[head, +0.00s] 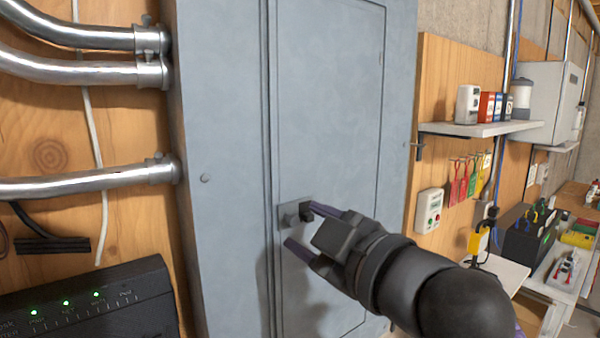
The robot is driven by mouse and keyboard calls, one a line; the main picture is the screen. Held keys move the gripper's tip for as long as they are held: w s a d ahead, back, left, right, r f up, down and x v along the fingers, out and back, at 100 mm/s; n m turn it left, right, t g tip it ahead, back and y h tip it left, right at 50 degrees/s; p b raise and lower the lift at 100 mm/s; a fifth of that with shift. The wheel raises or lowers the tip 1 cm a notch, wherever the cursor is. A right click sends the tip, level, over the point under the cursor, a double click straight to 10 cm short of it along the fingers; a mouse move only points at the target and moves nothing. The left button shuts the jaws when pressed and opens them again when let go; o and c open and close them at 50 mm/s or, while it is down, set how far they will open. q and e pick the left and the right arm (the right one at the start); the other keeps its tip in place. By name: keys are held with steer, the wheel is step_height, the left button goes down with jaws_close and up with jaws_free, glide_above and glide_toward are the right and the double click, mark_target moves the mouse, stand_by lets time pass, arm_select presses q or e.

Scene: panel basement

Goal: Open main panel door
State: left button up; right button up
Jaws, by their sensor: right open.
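The main panel door (330,110) is a tall grey-blue metal door set in a grey cabinet (222,90). It looks closed and flush with its frame. A small latch plate (287,212) with a knob sits at the door's left edge, low down. My right gripper (298,226) comes in from the lower right. Its jaws are open, one finger above and one below the latch area. The upper fingertip overlaps the latch in the picture; I cannot tell if it touches. The gripper hides part of the door's lower half. My left gripper is not in view.
Metal conduits (70,75) enter the cabinet from the left. A black box with green lights (90,305) is at lower left. To the right are a wall shelf (480,128), hanging coloured tags (465,180), a small white box (429,210) and a cluttered bench (565,275).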

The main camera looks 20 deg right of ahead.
steer(key=shift+b+x, duration=0.3)
steer(key=shift+x, duration=1.1)
steer(key=shift+s+f, duration=0.1)
steer(key=shift+s, duration=0.05)
steer(key=shift+c, duration=0.3)
jaws_close()
